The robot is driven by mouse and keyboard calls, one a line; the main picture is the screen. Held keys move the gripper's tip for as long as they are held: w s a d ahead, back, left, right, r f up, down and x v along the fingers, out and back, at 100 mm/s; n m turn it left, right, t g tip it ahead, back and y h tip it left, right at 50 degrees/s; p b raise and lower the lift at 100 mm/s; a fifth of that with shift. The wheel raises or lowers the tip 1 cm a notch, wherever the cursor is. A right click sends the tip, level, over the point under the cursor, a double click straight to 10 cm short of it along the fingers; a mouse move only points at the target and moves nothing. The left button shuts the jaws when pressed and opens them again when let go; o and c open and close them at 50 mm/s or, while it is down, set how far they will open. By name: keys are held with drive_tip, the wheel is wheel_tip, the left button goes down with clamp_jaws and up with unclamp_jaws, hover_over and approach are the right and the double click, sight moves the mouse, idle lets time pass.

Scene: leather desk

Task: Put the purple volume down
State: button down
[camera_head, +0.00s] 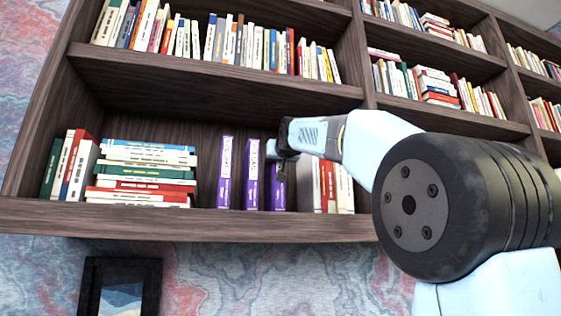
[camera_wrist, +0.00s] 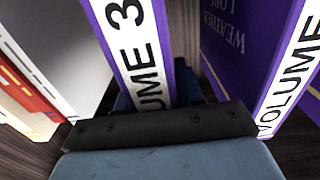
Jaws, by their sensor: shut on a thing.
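Three purple volumes with white spine labels are upright in the lower shelf compartment. The rightmost one, marked 3 in the wrist view (camera_wrist: 158,88), is in my gripper (camera_head: 281,158); in the head view (camera_head: 276,196) my gripper covers its upper part. Its lower end is level with the other volumes' lower ends, at or very near the shelf board; I cannot tell if it touches. The middle volume (camera_head: 252,192) stands just left of it and shows at right in the wrist view (camera_wrist: 247,62). The left volume (camera_head: 224,190) stands apart from the middle one.
White and red books (camera_head: 327,188) stand close to the right of the held volume. A flat stack of books (camera_head: 143,173) lies to the left, with bare shelf before the left volume. The shelf board above (camera_head: 200,80) bounds the space over my gripper.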

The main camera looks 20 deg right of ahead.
drive_tip(key=c, duration=0.7)
unclamp_jaws()
drive_tip(key=s, duration=1.2)
drive_tip(key=shift+f, duration=0.1)
drive_tip(key=s+f+g, duration=0.4)
drive_tip(key=s+f, duration=0.4)
drive_tip(key=f, duration=1)
drive_tip(key=s+d+f+g, duration=0.1)
drive_tip(key=s+f+g, duration=0.3)
drive_tip(key=f, duration=1.4)
drive_tip(key=s+f+g, duration=0.4)
drive_tip(key=s+f, duration=0.9)
drive_tip(key=f, duration=0.5)
drive_tip(key=shift+s+d+f, duration=0.1)
drive_tip(key=shift+d+f, duration=0.15)
drive_tip(key=shift+f, duration=0.1)
